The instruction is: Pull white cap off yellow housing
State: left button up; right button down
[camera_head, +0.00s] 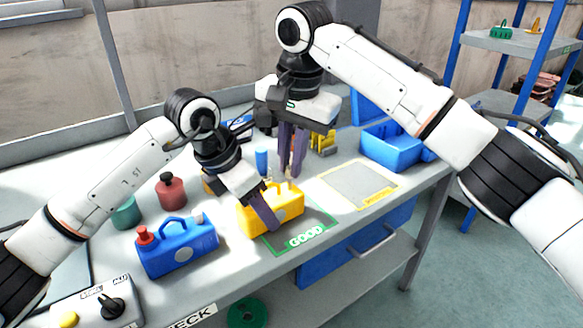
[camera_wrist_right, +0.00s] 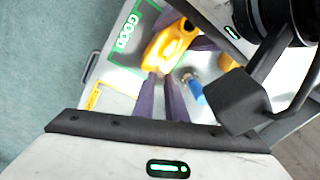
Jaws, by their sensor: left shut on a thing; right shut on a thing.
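The yellow housing (camera_head: 287,209) stands on the bench at the green GOOD outline. It also shows in the right wrist view (camera_wrist_right: 165,47). My left gripper (camera_head: 262,210) is shut on the housing, with one purple finger across its near side and the other mostly hidden. My right gripper (camera_head: 291,172) is above the housing's far right part, pointing down. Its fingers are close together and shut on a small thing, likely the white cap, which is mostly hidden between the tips. In the right wrist view its fingertips (camera_wrist_right: 161,76) are beside the housing; I cannot tell whether the cap touches it.
A blue canister (camera_head: 176,248) with a red cap stands left of the housing. A red bottle (camera_head: 171,190) and a green one (camera_head: 125,213) are behind it. A blue bin (camera_head: 392,148) is at the right. The grey pad (camera_head: 358,184) with yellow edging is clear.

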pick_arm(q)
jog(key=shift+r, duration=0.2)
pick_arm(e)
jog(key=shift+r, duration=1.65)
pick_arm(q)
jog(key=o, duration=1.5)
jog(key=shift+o, duration=0.2)
jog(key=shift+f, duration=0.15)
jog(key=v, duration=1.2)
jog(key=shift+s, duration=0.15)
pick_arm(e)
jog(key=shift+s, duration=0.1)
